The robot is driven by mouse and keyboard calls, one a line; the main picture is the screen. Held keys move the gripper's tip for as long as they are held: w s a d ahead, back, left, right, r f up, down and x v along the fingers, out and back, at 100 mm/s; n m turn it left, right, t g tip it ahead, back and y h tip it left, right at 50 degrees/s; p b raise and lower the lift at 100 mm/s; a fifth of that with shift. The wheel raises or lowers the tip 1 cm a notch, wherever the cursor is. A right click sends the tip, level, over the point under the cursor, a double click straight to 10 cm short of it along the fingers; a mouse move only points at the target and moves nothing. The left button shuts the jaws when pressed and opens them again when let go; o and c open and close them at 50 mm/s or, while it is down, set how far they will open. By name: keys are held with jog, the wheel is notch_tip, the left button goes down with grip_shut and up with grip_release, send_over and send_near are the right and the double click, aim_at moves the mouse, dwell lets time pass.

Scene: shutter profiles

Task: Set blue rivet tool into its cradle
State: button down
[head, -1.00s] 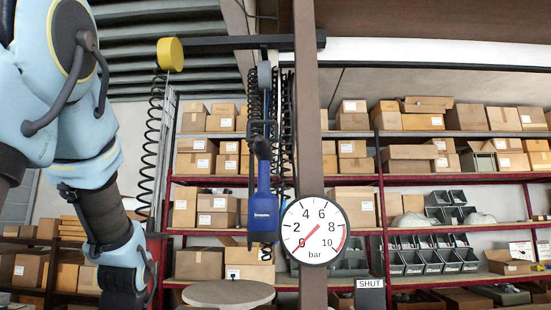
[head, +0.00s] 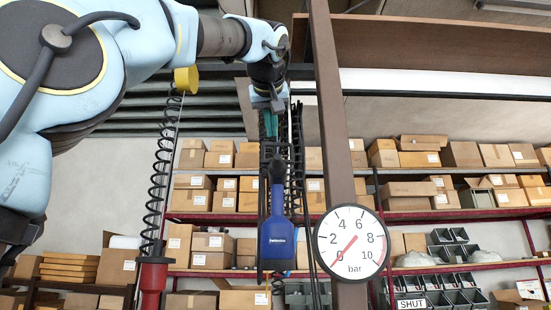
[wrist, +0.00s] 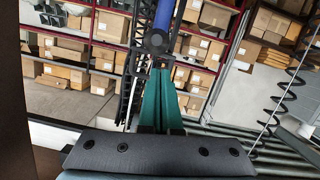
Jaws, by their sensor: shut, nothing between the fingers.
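The blue rivet tool (head: 277,243) hangs upright in the middle of the head view. Its dark upper end (head: 277,170) points up. A narrow black frame (head: 262,215), perhaps the cradle, runs beside and behind it; I cannot tell whether the tool is seated. My gripper (head: 271,132) is above the tool, pointing down, with its teal fingers together and empty. In the wrist view, the fingertips (wrist: 160,72) end close to the tool's dark round end (wrist: 157,41), with the blue body (wrist: 165,14) beyond. I cannot tell whether they touch.
A brown post (head: 335,130) stands just right of the tool and carries a pressure gauge (head: 350,242). A red tool (head: 152,285) hangs from a coiled hose (head: 155,190) at left. Shelves of boxes (head: 459,200) fill the background.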

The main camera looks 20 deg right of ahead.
aim_at(276, 166)
jog(key=x, duration=0.3)
jog(key=f+p+x, duration=0.1)
jog(key=x, duration=0.2)
jog(key=f+p+x, duration=0.1)
jog(key=x, duration=0.3)
jog(key=shift+s+f, duration=0.2)
jog(key=shift+s+d+f, duration=0.1)
jog(key=shift+d+f, duration=0.15)
jog(key=shift+f, duration=0.6)
jog(key=shift+f, duration=0.1)
notch_tip(276, 166, down, 47)
jog(key=b, duration=4.5)
